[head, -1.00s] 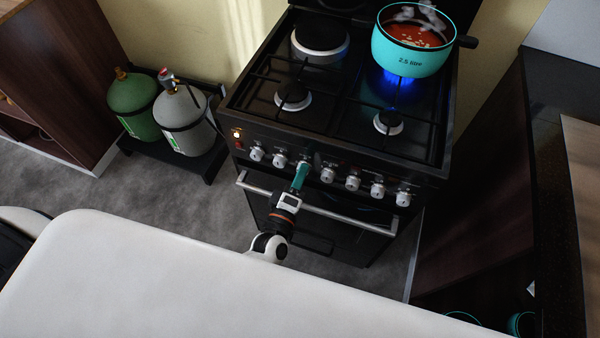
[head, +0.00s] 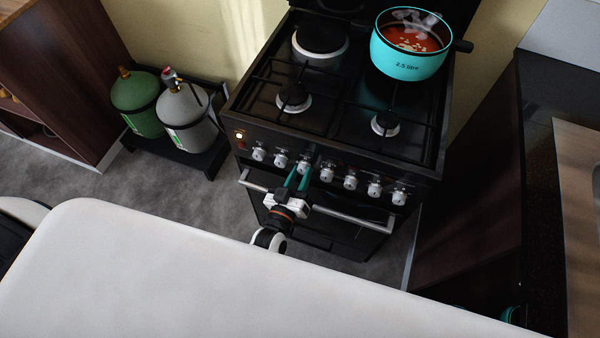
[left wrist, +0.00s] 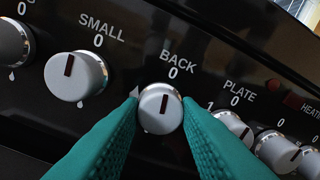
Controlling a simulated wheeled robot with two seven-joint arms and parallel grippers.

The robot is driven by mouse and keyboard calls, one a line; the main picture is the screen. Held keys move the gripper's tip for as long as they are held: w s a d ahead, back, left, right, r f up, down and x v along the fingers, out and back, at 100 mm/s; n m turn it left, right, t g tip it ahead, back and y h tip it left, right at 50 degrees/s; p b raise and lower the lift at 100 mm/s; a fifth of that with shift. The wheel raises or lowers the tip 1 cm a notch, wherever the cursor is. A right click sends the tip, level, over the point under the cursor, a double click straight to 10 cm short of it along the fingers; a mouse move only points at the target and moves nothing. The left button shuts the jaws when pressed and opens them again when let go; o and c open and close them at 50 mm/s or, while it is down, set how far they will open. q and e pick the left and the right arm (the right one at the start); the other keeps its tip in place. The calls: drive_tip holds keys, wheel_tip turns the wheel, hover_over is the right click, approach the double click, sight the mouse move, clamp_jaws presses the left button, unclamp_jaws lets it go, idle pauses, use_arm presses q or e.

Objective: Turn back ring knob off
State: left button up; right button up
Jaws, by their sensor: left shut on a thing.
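The back ring knob (left wrist: 158,112), labelled BACK, is a silver dial with a dark red mark; the mark points up towards the 0. It also shows on the cooker's front panel in the head view (head: 303,166). My left gripper (head: 297,174) has a green finger on each side of this knob and is shut on it; its fingers show at both sides in the left wrist view. A turquoise pot (head: 408,58) of red soup steams on the back right ring, with no flame visible under it. My right gripper is not in view.
The SMALL knob (left wrist: 76,76) and PLATE knob (left wrist: 233,126) flank the held one. The oven's handle bar (head: 350,219) runs below the panel. Gas bottles (head: 184,119) stand left of the cooker. A dark cabinet (head: 480,185) stands to the right.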

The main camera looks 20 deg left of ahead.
use_arm(q)
drive_tip(key=shift+m+p, duration=0.3)
drive_tip(key=shift+m, duration=0.8)
drive_tip(key=shift+f, duration=0.1)
drive_tip(key=o, duration=1)
drive_tip(key=shift+c, duration=0.2)
drive_tip(key=s+b, duration=0.1)
drive_tip(key=s, duration=1.1)
drive_tip(key=shift+a+b, duration=0.35)
drive_tip(key=shift+a, duration=0.1)
